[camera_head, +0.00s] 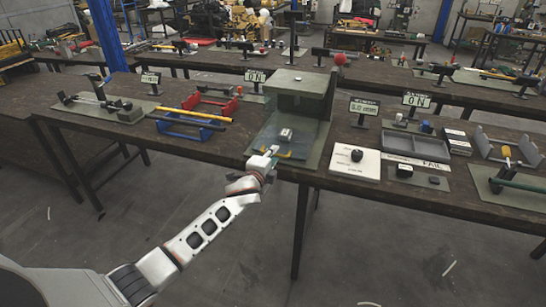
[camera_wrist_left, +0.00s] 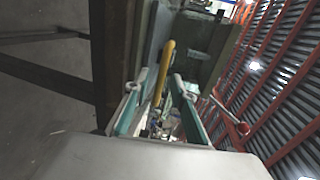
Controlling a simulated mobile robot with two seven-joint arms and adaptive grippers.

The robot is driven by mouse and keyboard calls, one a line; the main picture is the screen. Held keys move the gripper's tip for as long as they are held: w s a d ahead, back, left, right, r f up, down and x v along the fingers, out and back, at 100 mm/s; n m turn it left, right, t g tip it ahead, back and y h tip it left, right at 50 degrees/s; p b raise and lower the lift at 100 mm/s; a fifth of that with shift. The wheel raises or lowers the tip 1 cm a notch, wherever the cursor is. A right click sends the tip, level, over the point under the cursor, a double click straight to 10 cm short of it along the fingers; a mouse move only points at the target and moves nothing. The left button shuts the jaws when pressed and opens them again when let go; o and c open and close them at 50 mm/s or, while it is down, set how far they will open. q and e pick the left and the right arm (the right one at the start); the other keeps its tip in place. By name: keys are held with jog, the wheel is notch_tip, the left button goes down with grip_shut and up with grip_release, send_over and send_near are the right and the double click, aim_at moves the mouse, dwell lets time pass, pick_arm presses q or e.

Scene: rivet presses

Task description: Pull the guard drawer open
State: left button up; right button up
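The guard drawer (camera_head: 310,134) is a clear, bluish panel at the front of the green rivet press (camera_head: 305,84), with a small pale block (camera_head: 285,134) inside. Its yellow handle (camera_head: 284,155) runs along the front edge. My left gripper (camera_head: 273,151) is at the left part of this handle. In the left wrist view the handle (camera_wrist_left: 165,68) shows as a yellow bar between the two teal fingers of the left gripper (camera_wrist_left: 158,88). The fingers stand apart, with gaps beside the bar; whether either touches it I cannot tell. My right gripper is not in view.
A red ball-tipped lever (camera_head: 340,60) rises at the press's right. A white card with a dark knob (camera_head: 355,160) and a grey tray (camera_head: 414,148) are to the right. A blue rack (camera_head: 187,124) with yellow bars is to the left. The floor before the table is free.

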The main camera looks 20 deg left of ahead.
pick_arm(q)
jog(key=shift+s, duration=0.1)
jog(key=v, duration=1.2)
dwell(0.4)
jog(key=s+d+f+n+g+h, duration=0.1)
jog(key=s+f+n+g, duration=0.1)
jog(key=s+f+n, duration=0.5)
jog(key=s+d+f+n+g+h, duration=0.1)
jog(key=s+f+n, duration=0.6)
jog(key=s+f, duration=0.9)
jog(key=s+d+g, duration=0.1)
jog(key=s, duration=0.7)
jog(key=shift+s+g, duration=0.25)
jog(key=shift+g, duration=0.15)
